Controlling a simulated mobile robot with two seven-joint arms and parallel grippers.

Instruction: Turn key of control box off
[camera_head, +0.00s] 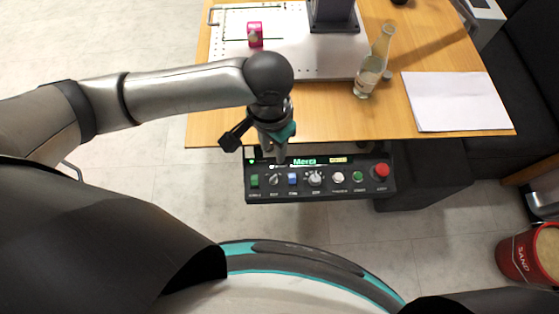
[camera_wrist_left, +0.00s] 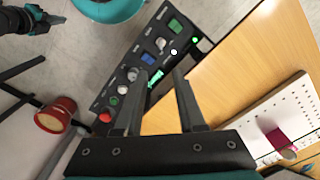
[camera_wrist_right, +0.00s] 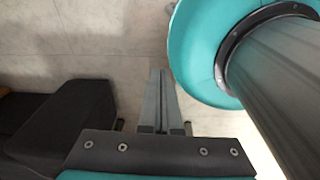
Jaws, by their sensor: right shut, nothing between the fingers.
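The black control box (camera_head: 320,190) hangs at the table's front edge, with a lit green display and a row of controls. The small silver key switch (camera_head: 274,180) is second from the left, between a green button (camera_head: 254,181) and a blue button (camera_head: 292,179). It also shows in the left wrist view (camera_wrist_left: 160,44). My left gripper (camera_head: 280,158) is above the box's left half, close to the key switch but apparently apart from it. Its fingers (camera_wrist_left: 157,75) are open and empty. My right gripper (camera_wrist_right: 161,73) is shut and empty, pointing down over the floor.
The wooden table (camera_head: 430,55) holds a glass bottle (camera_head: 373,65), white paper (camera_head: 456,101), a white perforated plate (camera_head: 228,40) and a pink object (camera_head: 255,34). A red bucket (camera_head: 520,258) stands on the floor at right. A red button (camera_head: 381,170) ends the control row.

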